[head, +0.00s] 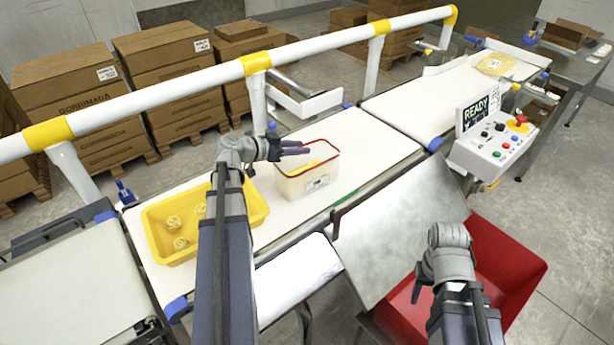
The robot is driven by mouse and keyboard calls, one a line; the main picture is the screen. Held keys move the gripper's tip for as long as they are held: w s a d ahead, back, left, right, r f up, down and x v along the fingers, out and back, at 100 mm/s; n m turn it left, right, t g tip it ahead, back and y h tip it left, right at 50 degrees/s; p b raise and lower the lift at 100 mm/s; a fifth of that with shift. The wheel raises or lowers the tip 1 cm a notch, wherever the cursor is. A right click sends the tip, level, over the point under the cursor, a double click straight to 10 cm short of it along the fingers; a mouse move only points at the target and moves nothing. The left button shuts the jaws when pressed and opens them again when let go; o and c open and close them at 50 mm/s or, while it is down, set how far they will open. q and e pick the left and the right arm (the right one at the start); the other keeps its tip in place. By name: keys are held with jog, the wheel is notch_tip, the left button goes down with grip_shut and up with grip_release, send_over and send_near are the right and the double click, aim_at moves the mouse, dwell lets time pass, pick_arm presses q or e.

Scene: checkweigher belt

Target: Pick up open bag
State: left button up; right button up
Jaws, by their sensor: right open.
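The open bag (311,183) is clear with a red rim, pale yellow contents and a label on its front. It stands upright on the white belt, left of the picture's middle. My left gripper (303,148) is at the bag's back left rim, its fingers pointing right over the opening. Its fingers look close together, and I cannot tell whether they touch or grip the rim. My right gripper (428,289) is open and empty, low over the red bin's left side, well apart from the bag.
A yellow tray (157,248) with several pale yellow clumps lies left of the bag. A red bin (513,262) and control box (492,145) stand right. A white and yellow rail (320,49) runs behind the belt. Another bag (496,64) lies on the far belt.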

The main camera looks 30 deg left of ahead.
pick_arm(q)
grip_shut()
dwell(1.2)
